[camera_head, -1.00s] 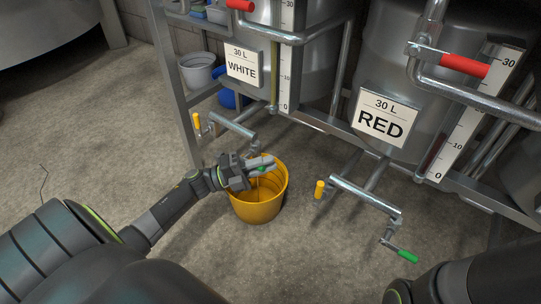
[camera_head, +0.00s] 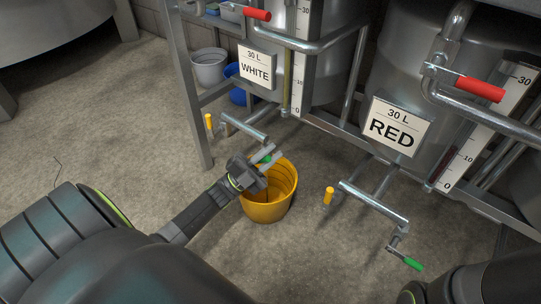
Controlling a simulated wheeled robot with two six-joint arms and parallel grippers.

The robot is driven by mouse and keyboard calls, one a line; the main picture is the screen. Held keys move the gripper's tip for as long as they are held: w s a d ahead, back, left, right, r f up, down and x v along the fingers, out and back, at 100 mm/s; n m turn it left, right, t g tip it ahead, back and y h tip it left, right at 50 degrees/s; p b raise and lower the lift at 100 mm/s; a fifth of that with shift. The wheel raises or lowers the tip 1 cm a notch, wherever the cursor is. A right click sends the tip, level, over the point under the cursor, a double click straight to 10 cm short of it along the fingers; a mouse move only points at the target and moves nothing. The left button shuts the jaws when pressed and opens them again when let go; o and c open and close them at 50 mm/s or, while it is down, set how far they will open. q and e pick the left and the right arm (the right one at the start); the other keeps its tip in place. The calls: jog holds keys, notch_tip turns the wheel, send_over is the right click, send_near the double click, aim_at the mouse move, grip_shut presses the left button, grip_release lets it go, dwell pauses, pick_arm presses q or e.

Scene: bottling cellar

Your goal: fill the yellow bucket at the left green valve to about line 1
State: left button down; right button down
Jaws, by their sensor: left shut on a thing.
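The yellow bucket (camera_head: 266,210) stands upright on the floor below the white tank's outlet pipe (camera_head: 246,127). Dark ring lines show on its inner wall; I cannot make out any liquid level. My left gripper (camera_head: 266,157) is at the bucket's back left rim, shut on the left green valve handle (camera_head: 266,160), of which only a bit of green shows between the fingers. The fingers and wrist hide part of the bucket's rim and the valve. My right gripper is out of view.
The white tank's sign (camera_head: 256,67) and the red tank's sign (camera_head: 394,127) hang on the steel frame. A second green handle (camera_head: 413,265) and a yellow-tipped lever (camera_head: 328,196) sit on the red tank's pipe. Grey (camera_head: 208,68) and blue buckets stand behind. Floor at left is clear.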

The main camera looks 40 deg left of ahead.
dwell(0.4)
pick_arm(q)
jog(key=c, duration=1.4)
grip_release()
jog(key=shift+a, duration=0.1)
jog(key=shift+s+f, duration=0.1)
jog(key=v, duration=1.7)
jog(key=shift+f+p, duration=0.15)
jog(key=shift+p, duration=0.2)
